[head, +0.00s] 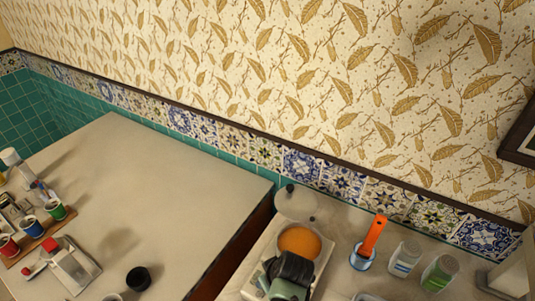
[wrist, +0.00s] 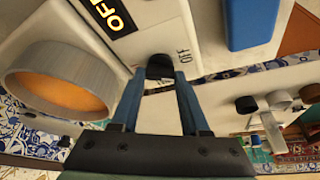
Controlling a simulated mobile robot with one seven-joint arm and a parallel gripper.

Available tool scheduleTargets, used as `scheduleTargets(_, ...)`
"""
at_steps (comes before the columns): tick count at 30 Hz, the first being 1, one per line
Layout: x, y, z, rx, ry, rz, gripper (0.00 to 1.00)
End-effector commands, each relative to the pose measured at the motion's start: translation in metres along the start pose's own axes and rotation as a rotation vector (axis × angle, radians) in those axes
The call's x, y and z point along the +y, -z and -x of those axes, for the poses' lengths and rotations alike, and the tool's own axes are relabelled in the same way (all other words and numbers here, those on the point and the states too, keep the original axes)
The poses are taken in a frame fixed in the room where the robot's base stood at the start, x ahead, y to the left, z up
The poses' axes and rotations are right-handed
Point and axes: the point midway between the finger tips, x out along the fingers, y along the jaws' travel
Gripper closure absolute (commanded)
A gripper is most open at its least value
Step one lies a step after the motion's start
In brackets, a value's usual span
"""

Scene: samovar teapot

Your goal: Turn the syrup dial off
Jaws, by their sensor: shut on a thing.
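In the wrist view, the syrup dial is a small dark knob (wrist: 160,64) on a white panel, with a small printed "OFF" beside it. The two blue fingers of my gripper (wrist: 160,76) converge on the knob and are shut on it. Which way the dial points cannot be made out. In the head view, my dark gripper (head: 288,272) is over the white appliance (head: 254,262), just below the round pan with orange contents (head: 300,242); the dial is hidden there.
The pan's grey rim (wrist: 28,68) stands close left of my fingers in the wrist view. The left counter (head: 165,190) is largely clear.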

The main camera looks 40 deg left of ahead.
Motion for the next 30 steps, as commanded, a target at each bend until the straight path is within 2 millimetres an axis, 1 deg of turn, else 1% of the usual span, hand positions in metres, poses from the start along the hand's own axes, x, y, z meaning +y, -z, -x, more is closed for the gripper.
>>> scheduleTargets(6, 0.0026, -0.0009, -0.0022, 0.000, 0.073, 0.180, 1.00)
scheduleTargets(15, 0.0036, -0.0005, -0.0018, -0.002, 0.150, 0.367, 1.00)
scheduleTargets(22, 0.0035, -0.0002, -0.0012, -0.002, 0.182, 0.443, 1.00)
scheduleTargets(30, 0.0034, 0.0002, -0.0003, -0.003, 0.193, 0.471, 1.00)
